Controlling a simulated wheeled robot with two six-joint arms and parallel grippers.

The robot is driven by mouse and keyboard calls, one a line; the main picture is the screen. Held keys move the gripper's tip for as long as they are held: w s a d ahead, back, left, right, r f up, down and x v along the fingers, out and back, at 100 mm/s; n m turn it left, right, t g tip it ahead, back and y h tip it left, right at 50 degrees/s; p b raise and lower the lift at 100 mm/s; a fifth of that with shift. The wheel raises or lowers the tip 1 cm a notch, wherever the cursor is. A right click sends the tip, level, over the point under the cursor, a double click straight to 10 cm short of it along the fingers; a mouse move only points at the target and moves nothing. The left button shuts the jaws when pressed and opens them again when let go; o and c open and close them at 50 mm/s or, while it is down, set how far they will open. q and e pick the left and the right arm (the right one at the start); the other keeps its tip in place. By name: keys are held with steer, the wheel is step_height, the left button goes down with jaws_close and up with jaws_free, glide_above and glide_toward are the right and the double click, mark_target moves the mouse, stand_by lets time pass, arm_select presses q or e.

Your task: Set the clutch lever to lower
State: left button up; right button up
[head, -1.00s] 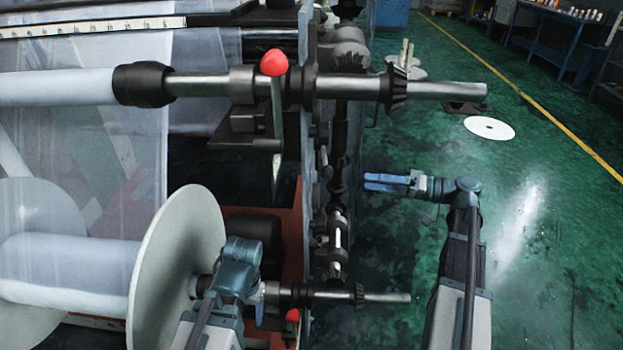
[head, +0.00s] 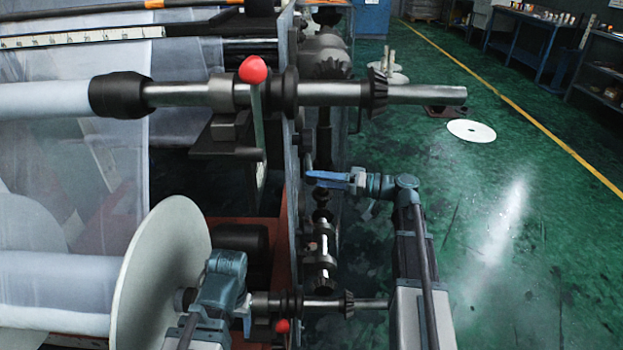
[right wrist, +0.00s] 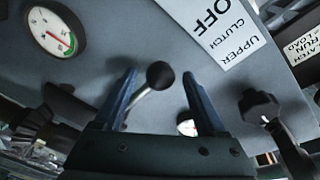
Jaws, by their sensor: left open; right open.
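The clutch lever (right wrist: 139,95) is a thin silver rod with a black ball knob in the right wrist view. Its knob lies between the two blue fingers of my open right gripper (right wrist: 159,78), with clear space on the knob's right. I cannot tell whether the left finger touches the rod. A white label (right wrist: 218,28) reads upper, clutch, off. In the head view my right gripper (head: 308,178) is at the machine's side frame; the lever cannot be made out there. My left gripper (head: 247,314) is low, beside the white reel flange, with its fingers mostly hidden.
A round gauge (right wrist: 55,32) and a dark knob (right wrist: 259,106) flank the lever on the grey panel. In the head view a horizontal shaft (head: 425,94) sticks out above my right arm, and a red-knobbed lever (head: 253,70) stands left. The green floor (head: 500,260) at right is open.

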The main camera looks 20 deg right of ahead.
steer(key=shift+x, duration=1)
jaws_close()
stand_by(0.8)
